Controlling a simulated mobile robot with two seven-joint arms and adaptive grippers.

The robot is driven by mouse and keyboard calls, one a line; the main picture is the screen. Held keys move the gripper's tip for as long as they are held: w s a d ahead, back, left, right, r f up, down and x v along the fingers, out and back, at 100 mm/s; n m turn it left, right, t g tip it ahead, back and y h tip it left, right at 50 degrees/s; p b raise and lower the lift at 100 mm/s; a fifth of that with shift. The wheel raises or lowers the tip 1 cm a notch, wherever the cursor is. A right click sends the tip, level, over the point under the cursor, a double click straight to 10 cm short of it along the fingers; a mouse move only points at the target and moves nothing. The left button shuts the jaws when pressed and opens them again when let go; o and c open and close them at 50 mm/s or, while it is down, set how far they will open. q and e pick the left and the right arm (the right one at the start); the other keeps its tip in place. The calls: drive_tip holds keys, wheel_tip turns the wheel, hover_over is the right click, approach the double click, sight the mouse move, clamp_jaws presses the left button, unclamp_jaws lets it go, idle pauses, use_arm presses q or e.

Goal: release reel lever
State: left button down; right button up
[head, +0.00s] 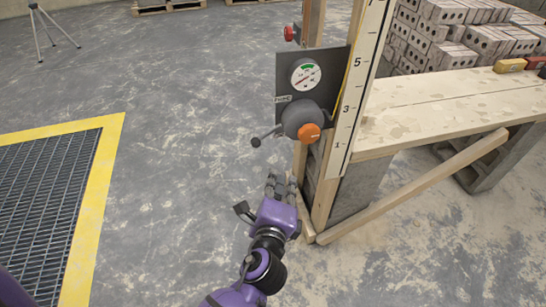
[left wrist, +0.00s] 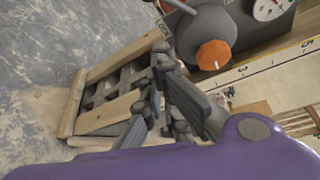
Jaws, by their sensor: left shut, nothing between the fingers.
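The reel (head: 297,117) is a dark grey rounded housing with an orange knob (head: 309,132), mounted on a dark panel on a wooden post. Its lever (head: 265,136) is a thin rod with a dark ball end, sticking out to the left and slightly down. My left gripper (head: 282,182) is below the reel and lever in the head view, apart from both. It is shut and empty. In the left wrist view the gripper fingers (left wrist: 165,85) point up toward the reel (left wrist: 203,30), and the orange knob (left wrist: 213,54) shows clearly. My right gripper is not in view.
A round gauge (head: 305,74) sits on the panel above the reel. A white numbered scale (head: 358,85) runs up the post. A plank bench (head: 430,110) and a diagonal brace (head: 415,188) stand right. A yellow-edged floor grate (head: 108,150) lies left. Floor between is clear.

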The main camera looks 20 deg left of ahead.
sight(267, 135)
use_arm(q)
drive_tip(key=shift+w, duration=0.15)
drive_tip(key=w+a, duration=0.5)
drive_tip(key=w, duration=0.2)
drive_tip(key=shift+w+f, duration=0.15)
drive_tip(key=shift+w, duration=0.2)
drive_tip(key=shift+p, duration=0.3)
